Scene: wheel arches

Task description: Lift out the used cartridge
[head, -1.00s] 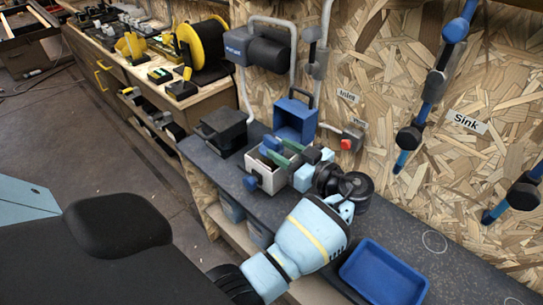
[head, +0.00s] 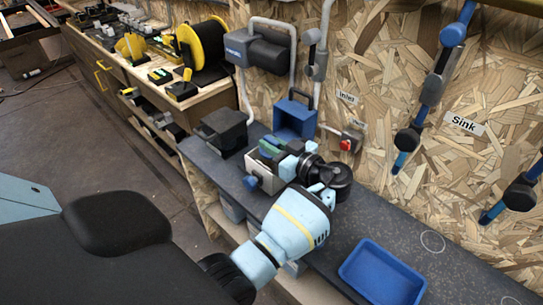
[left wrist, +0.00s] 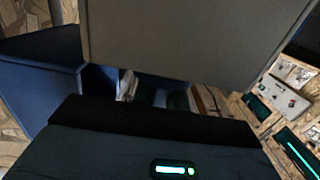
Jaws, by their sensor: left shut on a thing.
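A pale open-topped box (head: 262,176) with a blue knob (head: 250,183) on its front stands on the dark bench in the head view. A green and dark piece (head: 268,150), which I take to be the used cartridge, shows at its top. My left gripper (head: 279,156) reaches over the box from the right, its light-blue fingers shut on this piece. The fingertips are partly hidden, and I cannot tell how far the piece is out of the box. A broad grey surface (left wrist: 190,40) fills the upper left wrist view. My right gripper is not in view.
A blue bin (head: 295,120) stands behind the box, and a black lidded box (head: 222,130) to its left. An empty blue tray (head: 383,274) lies at the front right. Pipes and a red-knobbed valve (head: 347,144) line the wall. The bench right of the tray looks clear.

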